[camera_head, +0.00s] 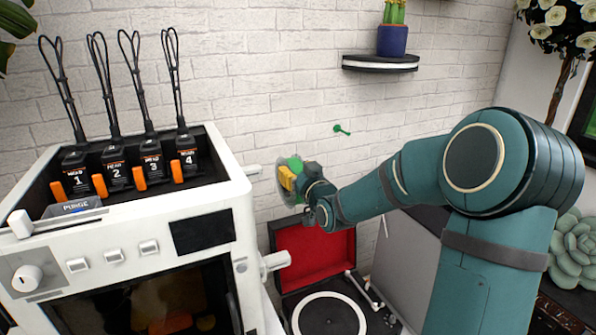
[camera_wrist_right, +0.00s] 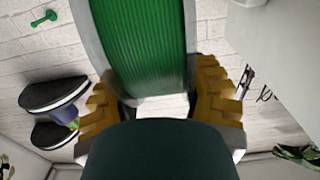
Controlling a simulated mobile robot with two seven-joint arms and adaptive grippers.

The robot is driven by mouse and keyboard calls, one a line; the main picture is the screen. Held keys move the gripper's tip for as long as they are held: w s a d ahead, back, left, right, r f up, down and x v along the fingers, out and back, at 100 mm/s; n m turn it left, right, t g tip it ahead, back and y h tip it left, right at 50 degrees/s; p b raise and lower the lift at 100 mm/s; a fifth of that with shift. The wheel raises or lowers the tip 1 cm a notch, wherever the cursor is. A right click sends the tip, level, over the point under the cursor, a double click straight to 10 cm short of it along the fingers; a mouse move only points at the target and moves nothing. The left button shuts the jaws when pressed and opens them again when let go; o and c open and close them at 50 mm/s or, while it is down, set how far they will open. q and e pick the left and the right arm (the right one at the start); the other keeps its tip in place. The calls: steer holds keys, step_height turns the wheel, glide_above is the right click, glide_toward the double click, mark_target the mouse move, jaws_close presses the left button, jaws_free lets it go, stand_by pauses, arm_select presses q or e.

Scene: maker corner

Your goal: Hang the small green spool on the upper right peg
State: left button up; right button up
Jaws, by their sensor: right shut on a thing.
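The green spool (camera_head: 295,163) with pale grey flanges is held up in the air by my right gripper (camera_head: 289,179). In the right wrist view the spool (camera_wrist_right: 143,45) fills the upper middle, its green winding between two flanges. The yellow fingers of the right gripper (camera_wrist_right: 158,100) are on both sides of it. In the head view the spool is just right of the white upper right peg (camera_head: 253,170) on the printer's side. Whether they touch is unclear. A lower white peg (camera_head: 276,262) is empty. My left gripper is not in view.
The white printer (camera_head: 110,232) stands at the left with several black-and-orange heads on top. A red-lined record player (camera_head: 317,262) lies open below my right arm. A green wall hook (camera_head: 342,130) and a black shelf (camera_head: 380,63) are on the brick wall.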

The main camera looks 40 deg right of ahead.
steer(key=shift+p+x, duration=2.4)
steer(key=shift+x, duration=2.85)
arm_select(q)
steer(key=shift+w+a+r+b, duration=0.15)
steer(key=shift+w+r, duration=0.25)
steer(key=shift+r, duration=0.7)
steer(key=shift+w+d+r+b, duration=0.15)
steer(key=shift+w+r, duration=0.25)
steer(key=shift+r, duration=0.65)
arm_select(e)
steer(key=w+a+f, duration=0.1)
steer(key=w+a, duration=0.1)
steer(key=a, duration=0.5)
steer(key=shift+w, duration=0.4)
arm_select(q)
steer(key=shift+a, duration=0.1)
arm_select(e)
steer(key=shift+a+f, duration=0.1)
steer(key=shift+f, duration=0.05)
